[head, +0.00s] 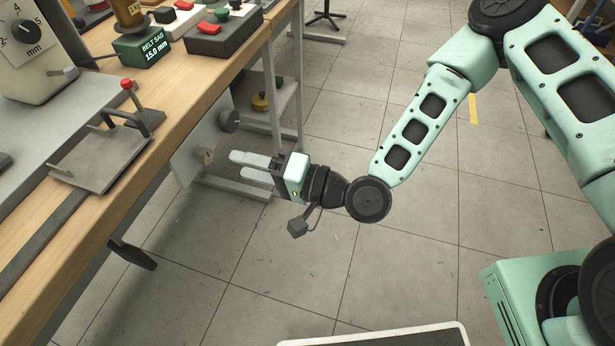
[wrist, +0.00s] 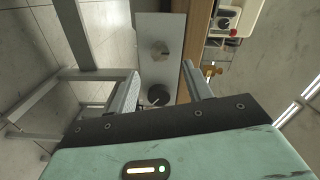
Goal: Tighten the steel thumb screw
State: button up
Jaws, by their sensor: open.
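The steel thumb screw (head: 206,156) sticks out of a pale upright panel (head: 190,172) under the bench's front edge. In the wrist view the screw (wrist: 160,50) is a round steel head with a slot-like mark, just past the fingertips and roughly centred between them. My gripper (head: 240,166) is open and empty, pointing left at the panel, with its tips short of the screw. The gripper (wrist: 162,76) also shows in the wrist view, its fingers either side of the gap. A dark knob (head: 229,120) sits farther along the panel; it appears between the fingers in the wrist view (wrist: 158,95).
The wooden bench (head: 190,88) overhangs the panel. On it stand a dial machine (head: 35,45), a hinged plate with a red-tipped lever (head: 127,86) and a green "BELT SAG 15.0 mm" display (head: 142,47). A dark handle (head: 132,254) juts out below. Tiled floor is clear around my arm.

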jog(key=p+v, duration=0.1)
jog(key=v, duration=0.9)
jog(key=shift+s+d, duration=0.15)
jog(key=shift+d, duration=0.15)
jog(key=d+f+n+g+h, duration=0.3)
jog(key=d+n+g+h, duration=0.3)
jog(key=n+h, duration=0.4)
jog(key=s+d+r+h, duration=0.25)
jog(key=s+r, duration=0.25)
jog(key=r, duration=0.3)
jog(key=s+d+r+h, duration=0.2)
jog(key=s+r+h, duration=0.25)
jog(key=r, duration=0.35)
notch_tip(320, 180, up, 19)
jog(key=y+p, duration=0.1)
jog(key=p, duration=1.9)
jog(key=shift+s+d+r+m+g, duration=0.15)
jog(key=shift+s+d+m+g, duration=0.1)
jog(key=shift+m+g, duration=0.15)
